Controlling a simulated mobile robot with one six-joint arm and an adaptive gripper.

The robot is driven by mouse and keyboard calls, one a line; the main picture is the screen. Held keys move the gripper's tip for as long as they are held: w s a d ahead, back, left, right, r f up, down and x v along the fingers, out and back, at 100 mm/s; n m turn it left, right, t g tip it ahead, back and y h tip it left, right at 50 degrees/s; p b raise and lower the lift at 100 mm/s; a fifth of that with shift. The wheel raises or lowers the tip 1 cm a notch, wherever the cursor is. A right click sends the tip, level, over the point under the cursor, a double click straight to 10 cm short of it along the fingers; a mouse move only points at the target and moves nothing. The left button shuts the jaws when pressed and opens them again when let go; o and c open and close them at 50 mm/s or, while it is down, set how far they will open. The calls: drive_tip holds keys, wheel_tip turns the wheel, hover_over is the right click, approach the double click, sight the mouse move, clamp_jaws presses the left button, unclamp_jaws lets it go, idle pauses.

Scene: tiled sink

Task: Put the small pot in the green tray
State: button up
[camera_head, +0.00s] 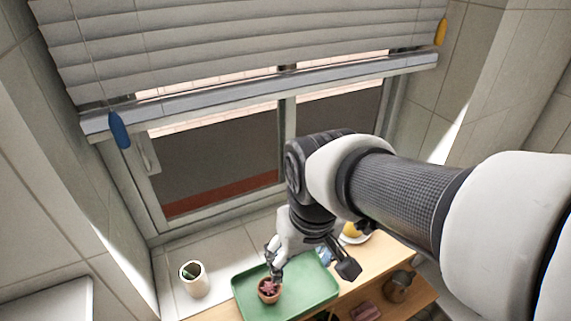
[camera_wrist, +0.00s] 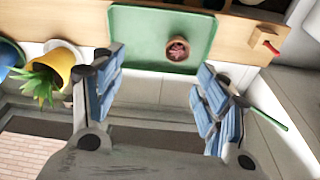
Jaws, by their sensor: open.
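The small pot (camera_head: 268,294) is terracotta with a reddish plant and stands upright inside the green tray (camera_head: 305,301). In the wrist view the small pot (camera_wrist: 174,56) also shows on the green floor of the tray (camera_wrist: 140,45), near one of its edges. My gripper (camera_head: 279,273) is just above and behind the pot in the head view. In the wrist view my gripper (camera_wrist: 158,65) has its blue-padded fingers spread wide, with nothing between them. The pot appears clear of both fingers.
A pale cup (camera_head: 194,281) stands on the tiled sill left of the tray. A yellow pot with a spiky plant (camera_wrist: 63,66) stands beside the tray in the wrist view. Below the wooden top, a lower shelf holds a brown pot (camera_head: 397,288). The window is behind.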

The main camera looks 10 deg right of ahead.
drive_tip(key=s+d+r+m+t, duration=0.1)
drive_tip(key=s+d+r+t, duration=0.1)
drive_tip(key=s, duration=0.6)
drive_tip(key=d+r, duration=0.1)
drive_tip(key=d, duration=0.1)
drive_tip(key=shift+s+d+m+t, duration=0.2)
drive_tip(key=shift+d+m+t, duration=0.1)
drive_tip(key=shift+m, duration=0.1)
